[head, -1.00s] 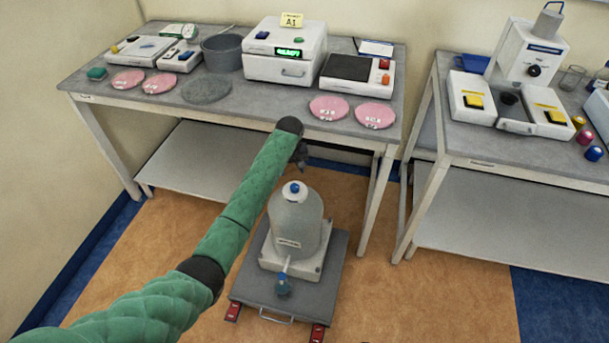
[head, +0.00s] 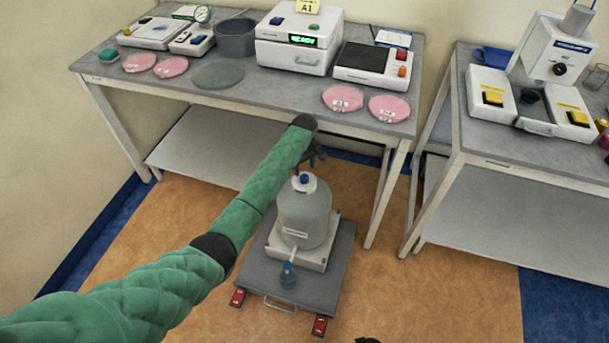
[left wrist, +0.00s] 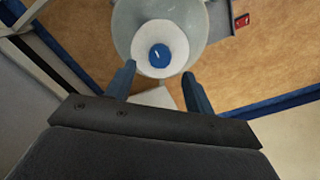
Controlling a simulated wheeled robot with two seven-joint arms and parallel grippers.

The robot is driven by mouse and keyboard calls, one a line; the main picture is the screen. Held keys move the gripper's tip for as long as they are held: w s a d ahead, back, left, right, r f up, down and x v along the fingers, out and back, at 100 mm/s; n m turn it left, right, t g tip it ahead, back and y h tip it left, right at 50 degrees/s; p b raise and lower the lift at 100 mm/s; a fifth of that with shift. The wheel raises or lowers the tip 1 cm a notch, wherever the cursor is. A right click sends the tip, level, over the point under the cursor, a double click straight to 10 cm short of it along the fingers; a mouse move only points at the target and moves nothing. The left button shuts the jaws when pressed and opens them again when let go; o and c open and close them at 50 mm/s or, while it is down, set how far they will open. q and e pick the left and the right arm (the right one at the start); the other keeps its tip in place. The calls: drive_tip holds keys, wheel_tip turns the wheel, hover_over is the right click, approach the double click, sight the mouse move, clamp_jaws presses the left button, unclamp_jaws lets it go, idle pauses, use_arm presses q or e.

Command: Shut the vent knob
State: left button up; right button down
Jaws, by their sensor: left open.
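A blue knob (head: 304,178) sits on the white cap of a grey, dome-shaped vessel (head: 303,215); I take it to be the vent knob. My left gripper (head: 315,157) is above and just behind the knob in the head view, open and empty. In the left wrist view the knob (left wrist: 159,56) lies ahead, between the two blue fingers (left wrist: 158,72) as seen from above. The fingers appear apart from it. My right gripper is not seen clearly in any view.
The vessel stands on a grey cart (head: 335,275) with red feet. Behind it is a bench (head: 130,80) with pink dishes and a white READY device (head: 299,42). A second bench (head: 470,140) stands at right. Orange floor around the cart is open.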

sight(304, 177)
use_arm(q)
drive_tip(key=shift+f+p, duration=0.5)
drive_tip(key=shift+f, duration=2.4)
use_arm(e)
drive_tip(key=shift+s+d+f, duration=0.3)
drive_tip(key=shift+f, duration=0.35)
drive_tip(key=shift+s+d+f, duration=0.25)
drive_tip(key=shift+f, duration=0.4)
use_arm(q)
drive_tip(key=c, duration=1)
